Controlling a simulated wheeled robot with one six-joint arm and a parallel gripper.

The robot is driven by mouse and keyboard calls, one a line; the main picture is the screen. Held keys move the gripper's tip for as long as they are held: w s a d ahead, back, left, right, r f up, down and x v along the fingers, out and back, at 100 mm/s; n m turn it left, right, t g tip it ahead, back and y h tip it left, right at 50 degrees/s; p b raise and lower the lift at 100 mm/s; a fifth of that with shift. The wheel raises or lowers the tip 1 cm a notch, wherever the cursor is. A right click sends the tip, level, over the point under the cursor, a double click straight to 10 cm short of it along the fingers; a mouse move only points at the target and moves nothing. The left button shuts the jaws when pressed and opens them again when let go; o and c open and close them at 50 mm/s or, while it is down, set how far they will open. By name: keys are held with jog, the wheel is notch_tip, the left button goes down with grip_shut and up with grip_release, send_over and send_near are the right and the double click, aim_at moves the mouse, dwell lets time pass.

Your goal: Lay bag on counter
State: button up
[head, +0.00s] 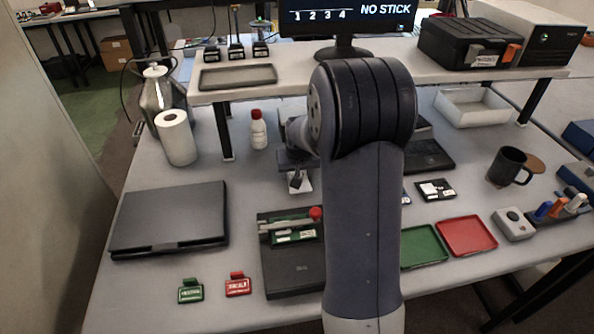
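The counter (130,300) is a pale grey worktop filling the lower part of the head view. My arm rises through the middle and hides part of it. My gripper (297,178) shows just left of the arm, small and pointing down. A small whitish item (301,187) with a dark piece on it shows at the fingertips. I cannot tell whether it is a bag, or whether it is held or lies on the counter. No other thing is clearly a bag. The fingers are too small to read as open or shut.
A raised shelf (220,98) runs along the back. Green (423,246) and red (466,236) trays and a mug (506,166) are right.

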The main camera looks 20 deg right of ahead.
jog(key=shift+f, duration=0.15)
jog(key=o, duration=1.1)
jog(key=shift+c, duration=0.2)
